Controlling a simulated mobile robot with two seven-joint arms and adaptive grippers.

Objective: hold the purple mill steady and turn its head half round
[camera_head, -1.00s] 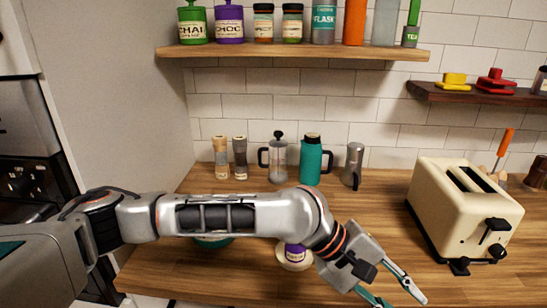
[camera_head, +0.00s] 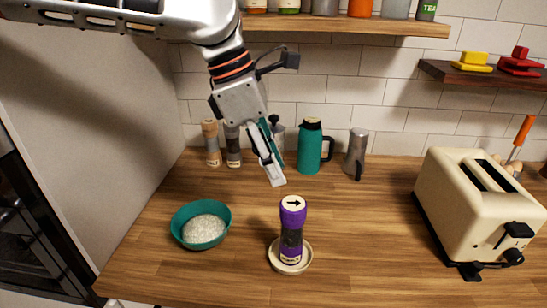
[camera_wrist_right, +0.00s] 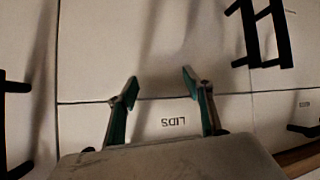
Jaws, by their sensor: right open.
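The purple mill (camera_head: 292,230) stands upright on a cream saucer (camera_head: 305,265) near the front of the wooden counter. An arrow on its head's top points right. My left gripper (camera_head: 276,172) hangs fingers-down above and behind the mill, apart from it. Its fingers overlap edge-on, so I cannot tell its opening. My right gripper (camera_wrist_right: 160,80) shows only in the right wrist view, open and empty, facing pale cabinet fronts with a "LIDS" label.
A teal bowl (camera_head: 187,238) of pale grains stands left of the mill. Two other mills, a press, a teal jug (camera_head: 311,150) and a metal pot (camera_head: 356,153) line the back wall. A cream toaster (camera_head: 470,205) stands right. Counter between mill and toaster is clear.

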